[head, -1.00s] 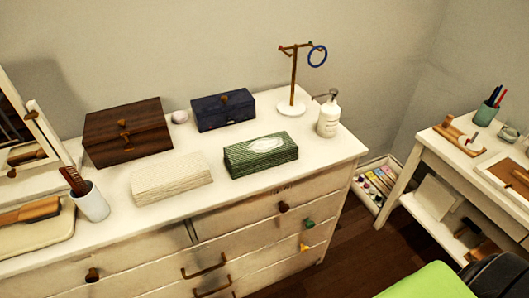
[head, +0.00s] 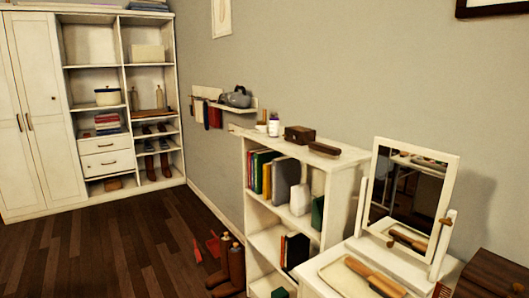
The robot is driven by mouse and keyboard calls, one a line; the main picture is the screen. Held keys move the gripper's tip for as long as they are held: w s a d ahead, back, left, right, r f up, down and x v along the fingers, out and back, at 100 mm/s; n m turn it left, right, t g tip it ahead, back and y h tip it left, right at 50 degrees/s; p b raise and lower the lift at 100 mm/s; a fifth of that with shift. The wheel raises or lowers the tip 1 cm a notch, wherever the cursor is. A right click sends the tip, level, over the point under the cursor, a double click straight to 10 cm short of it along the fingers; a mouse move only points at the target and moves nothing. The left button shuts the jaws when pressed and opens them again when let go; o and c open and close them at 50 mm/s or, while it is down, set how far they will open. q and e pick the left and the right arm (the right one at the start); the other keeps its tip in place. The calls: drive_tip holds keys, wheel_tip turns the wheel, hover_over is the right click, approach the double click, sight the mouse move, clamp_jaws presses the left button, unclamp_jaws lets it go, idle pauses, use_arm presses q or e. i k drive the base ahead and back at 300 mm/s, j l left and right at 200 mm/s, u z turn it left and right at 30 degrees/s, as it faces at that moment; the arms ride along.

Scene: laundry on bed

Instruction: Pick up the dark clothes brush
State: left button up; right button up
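A dark brown, flat, elongated object (head: 324,149) that looks like a clothes brush lies on top of the white bookshelf, near its right front edge. A small dark wooden box (head: 300,135) stands just left of it. Another brush (head: 375,277), with a light wooden back and a dark end, lies on a pale tray on the dresser at the lower right. It is too small to tell for sure which is the dark clothes brush. Neither of my grippers shows in the head view.
The white bookshelf (head: 262,212) holds several books. A tilting mirror (head: 411,190) stands on the dresser beside it. Brown boots (head: 236,267) stand on the floor at the bookshelf's left. A white wardrobe (head: 39,115) stands far left. The wooden floor (head: 110,250) before it is clear.

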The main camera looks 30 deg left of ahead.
sight(332, 153)
drive_tip(key=u, duration=0.65)
drive_tip(key=z, duration=1.7)
drive_tip(key=u, duration=1.7)
drive_tip(key=i+j, duration=0.35)
drive_tip(key=i+j+z, duration=0.15)
drive_tip(key=i+j, duration=0.2)
drive_tip(key=j, duration=0.2)
drive_tip(key=i+j, duration=0.35)
drive_tip(key=j, duration=0.15)
drive_tip(key=z, duration=0.05)
